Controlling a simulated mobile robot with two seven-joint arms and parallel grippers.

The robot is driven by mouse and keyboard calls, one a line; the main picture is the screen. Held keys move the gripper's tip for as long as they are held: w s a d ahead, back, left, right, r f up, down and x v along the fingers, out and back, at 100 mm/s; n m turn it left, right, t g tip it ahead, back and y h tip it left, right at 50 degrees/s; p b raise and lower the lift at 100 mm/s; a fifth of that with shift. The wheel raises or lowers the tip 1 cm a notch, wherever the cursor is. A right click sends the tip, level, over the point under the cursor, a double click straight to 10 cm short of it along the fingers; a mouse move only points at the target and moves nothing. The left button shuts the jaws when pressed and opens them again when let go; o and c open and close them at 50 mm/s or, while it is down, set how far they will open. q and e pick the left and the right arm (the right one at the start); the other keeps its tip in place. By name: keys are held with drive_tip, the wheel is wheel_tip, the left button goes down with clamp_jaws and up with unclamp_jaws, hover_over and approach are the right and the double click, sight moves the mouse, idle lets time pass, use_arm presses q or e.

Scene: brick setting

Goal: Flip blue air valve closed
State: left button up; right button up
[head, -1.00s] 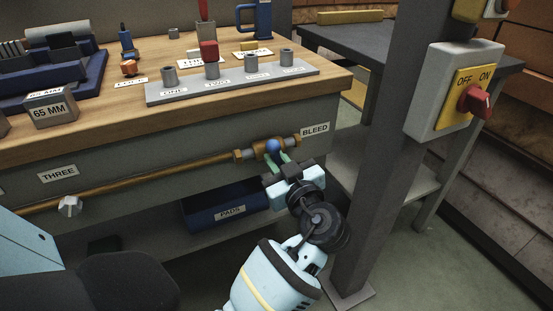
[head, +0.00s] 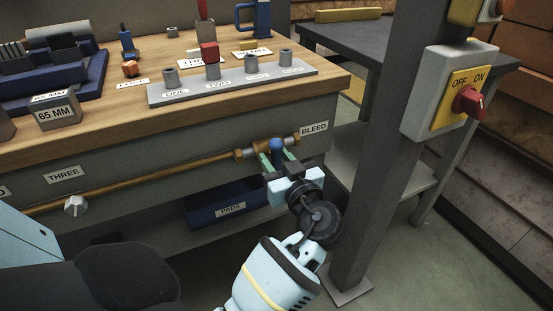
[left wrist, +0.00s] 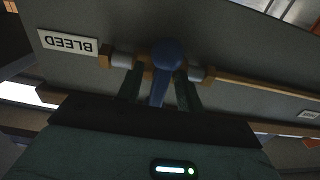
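The blue air valve handle (head: 277,146) sits on the brass pipe under the workbench's right front edge, left of the BLEED label (head: 314,128). In the left wrist view the handle (left wrist: 165,58) has a round blue top and a narrow lever pointing out from the pipe toward my gripper. My left gripper (head: 276,158) is at the valve, its green fingers apart, one on each side of the lever. The fingers also show in the left wrist view (left wrist: 160,92). Whether either finger touches the lever is hard to tell. My right gripper is not in view.
A brass pipe (head: 150,176) runs left along the bench front past a grey knob (head: 75,206). A blue PADS bin (head: 228,209) sits below. A dark post (head: 378,170) with a red OFF/ON switch (head: 468,102) stands close right of my gripper.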

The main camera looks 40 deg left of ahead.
sight(279, 163)
use_arm(q)
drive_tip(key=v, duration=0.6)
drive_tip(key=shift+s+d, duration=0.1)
drive_tip(key=shift+d, duration=0.1)
drive_tip(key=shift+s+d, duration=0.25)
drive_tip(key=shift+d, duration=0.4)
